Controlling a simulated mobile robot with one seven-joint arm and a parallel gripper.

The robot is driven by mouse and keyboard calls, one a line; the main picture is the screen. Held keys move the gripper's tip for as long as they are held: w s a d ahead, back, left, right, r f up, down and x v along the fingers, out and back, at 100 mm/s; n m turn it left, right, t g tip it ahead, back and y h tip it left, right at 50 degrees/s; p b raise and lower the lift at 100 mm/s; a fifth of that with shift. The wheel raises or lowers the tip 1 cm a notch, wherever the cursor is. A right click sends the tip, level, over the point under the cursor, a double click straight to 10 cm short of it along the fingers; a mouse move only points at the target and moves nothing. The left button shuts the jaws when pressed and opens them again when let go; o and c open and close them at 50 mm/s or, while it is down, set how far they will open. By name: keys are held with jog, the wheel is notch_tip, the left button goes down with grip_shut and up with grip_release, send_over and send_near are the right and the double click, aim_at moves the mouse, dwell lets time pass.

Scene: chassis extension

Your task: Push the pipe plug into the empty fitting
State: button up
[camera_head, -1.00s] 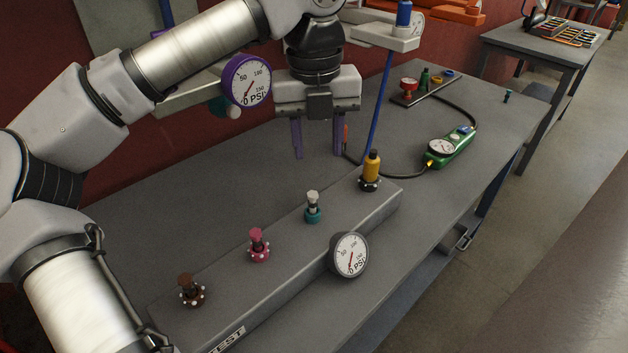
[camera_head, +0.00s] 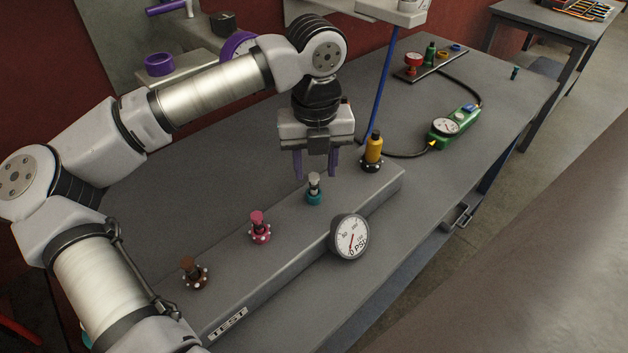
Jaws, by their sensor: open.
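My gripper (camera_head: 316,170) is open and points down, its two purple fingers apart. In the picture the fingertips lie just above the pale grey top of the teal fitting (camera_head: 314,195); nothing shows held between them, and I cannot tell the exact gap. The fittings stand upright in a row on the long grey test block (camera_head: 335,207): brown (camera_head: 194,280), pink (camera_head: 260,232), teal, and a yellow one with a dark base (camera_head: 373,150). Each has a piece standing up from it. I cannot tell which piece is the pipe plug or which fitting is empty.
A round pressure gauge (camera_head: 350,237) sticks out from the block's front side. A green gauge device (camera_head: 455,125) with a black hose lies at the right. A blue pole (camera_head: 379,90) rises behind the yellow fitting. The tabletop left of the block is clear.

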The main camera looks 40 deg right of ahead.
aim_at(314, 177)
jog(key=shift+a+f+p, duration=0.2)
jog(key=shift+f+p, duration=0.35)
jog(key=shift+f, duration=1.4)
jog(key=shift+c, duration=0.4)
grip_shut()
